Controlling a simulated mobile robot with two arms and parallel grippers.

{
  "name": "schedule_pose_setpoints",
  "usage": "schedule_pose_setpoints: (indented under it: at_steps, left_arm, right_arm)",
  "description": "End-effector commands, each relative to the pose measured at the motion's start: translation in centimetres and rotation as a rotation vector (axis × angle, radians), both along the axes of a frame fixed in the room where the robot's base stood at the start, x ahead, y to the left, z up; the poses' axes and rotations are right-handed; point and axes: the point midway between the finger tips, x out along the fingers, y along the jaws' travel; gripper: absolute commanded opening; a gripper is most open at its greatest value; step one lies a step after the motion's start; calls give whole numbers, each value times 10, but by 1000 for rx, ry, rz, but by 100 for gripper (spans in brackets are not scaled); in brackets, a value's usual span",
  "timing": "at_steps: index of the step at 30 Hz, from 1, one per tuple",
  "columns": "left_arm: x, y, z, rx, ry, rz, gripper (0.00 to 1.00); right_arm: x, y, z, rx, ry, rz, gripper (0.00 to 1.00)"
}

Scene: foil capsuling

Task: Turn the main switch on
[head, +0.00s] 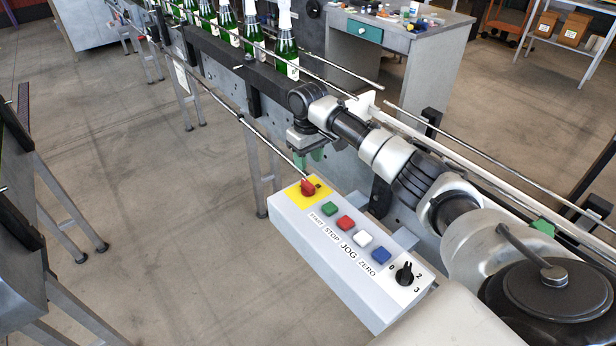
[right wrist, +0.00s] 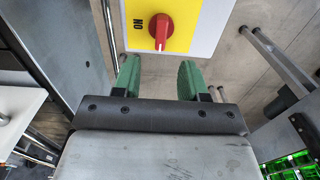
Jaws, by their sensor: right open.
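The main switch is a red rotary knob (head: 308,187) on a yellow plate at the far end of a white control box (head: 345,255). In the right wrist view, the knob (right wrist: 161,30) sits on its yellow plate (right wrist: 178,12). Its bar runs up and down the picture, and the word ON stands to its left. My right gripper (head: 312,155) is just beyond the box end in the head view. In the right wrist view, its two green fingers (right wrist: 159,78) are apart and empty, below the knob and not touching it. My left gripper is not in view.
The box also carries green, red, white and blue buttons and a black selector (head: 404,273). A conveyor with rails (head: 340,70) runs behind it, with several green bottles (head: 285,45) upstream. A workbench (head: 400,50) stands behind. Open floor (head: 180,250) lies left of the box.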

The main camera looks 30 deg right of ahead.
Motion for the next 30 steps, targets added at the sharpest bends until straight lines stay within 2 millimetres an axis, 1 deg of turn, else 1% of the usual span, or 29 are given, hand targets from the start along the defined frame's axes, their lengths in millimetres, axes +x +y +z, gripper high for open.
schedule_pose_setpoints:
  at_steps: [1, 3, 6, 10, 13, 15, 19, 26, 30]
  left_arm:
    - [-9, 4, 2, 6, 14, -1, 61]
    - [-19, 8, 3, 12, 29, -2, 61]
    - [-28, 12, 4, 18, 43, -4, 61]
    - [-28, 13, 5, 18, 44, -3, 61]
    - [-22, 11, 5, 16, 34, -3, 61]
    - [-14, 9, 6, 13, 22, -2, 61]
    - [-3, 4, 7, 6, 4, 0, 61]
    - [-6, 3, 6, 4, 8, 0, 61]
    - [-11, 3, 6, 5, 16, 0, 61]
  right_arm:
    - [-1, 0, -9, -1, 4, 0, 43]
    - [-1, 0, -23, 0, 4, 0, 43]
    - [-1, 0, -43, -1, 4, -1, 43]
    - [-1, 1, -65, 0, 3, 0, 43]
    - [-1, 0, -77, 0, 2, 0, 43]
    - [-1, 0, -83, 0, 1, -1, 43]
    - [0, 1, -87, 0, -1, 1, 43]
    - [0, 0, -88, -1, -1, 1, 43]
    - [0, 0, -87, -1, 0, 1, 21]
